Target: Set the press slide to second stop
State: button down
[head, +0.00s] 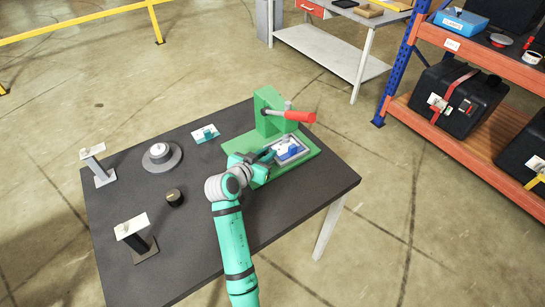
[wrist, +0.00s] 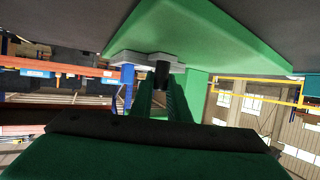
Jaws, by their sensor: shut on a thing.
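The green press (head: 267,110) stands at the far right of the dark table, with a red-gripped lever (head: 292,115) on its column. On its green base lies the grey press slide (head: 298,157), like a shallow tray, with a blue and white piece (head: 290,149) in it. My gripper (head: 268,156) is at the slide's left side. In the wrist view my gripper (wrist: 155,92) is shut on a dark knob (wrist: 162,72) next to the grey slide (wrist: 128,58). The stop marks are too small or hidden to tell.
An orange shelf (head: 465,150) stands at right. The table's front right is clear.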

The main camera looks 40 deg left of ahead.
aim_at(277, 156)
jog(key=w, duration=0.1)
jog(key=w+d, duration=0.1)
jog(key=w, duration=0.1)
jog(key=shift+w+d, duration=0.15)
jog(key=shift+w, duration=0.1)
jog(key=c, duration=1.7)
grip_release()
jog(key=shift+w, duration=0.1)
jog(key=shift+s, duration=0.2)
jog(key=shift+s+r, duration=0.15)
jog(key=shift+s, duration=0.15)
jog(key=v, duration=1)
jog(key=shift+d, duration=0.1)
